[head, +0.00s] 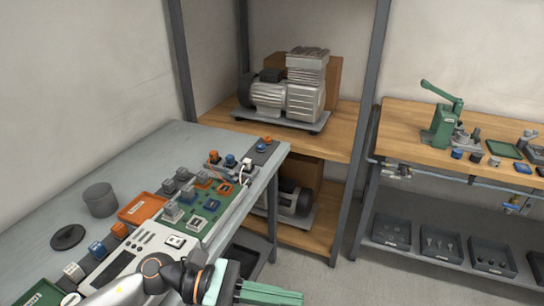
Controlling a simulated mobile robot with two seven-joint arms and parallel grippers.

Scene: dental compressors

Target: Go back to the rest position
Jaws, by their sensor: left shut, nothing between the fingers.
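My left gripper (272,293) shows at the bottom of the head view, its green fingers shut with nothing between them. It is in front of the near right edge of the grey table, pointing right. My left arm comes in from the bottom left, over the table edge. My right gripper is not in view.
The grey table (140,165) carries a green circuit board (212,203), an orange tray (142,208) and a dark cylinder (100,199). A shelf (343,142) holds a compressor (290,95). A wooden bench (405,135) with a green press (443,118) stands right. Floor between is clear.

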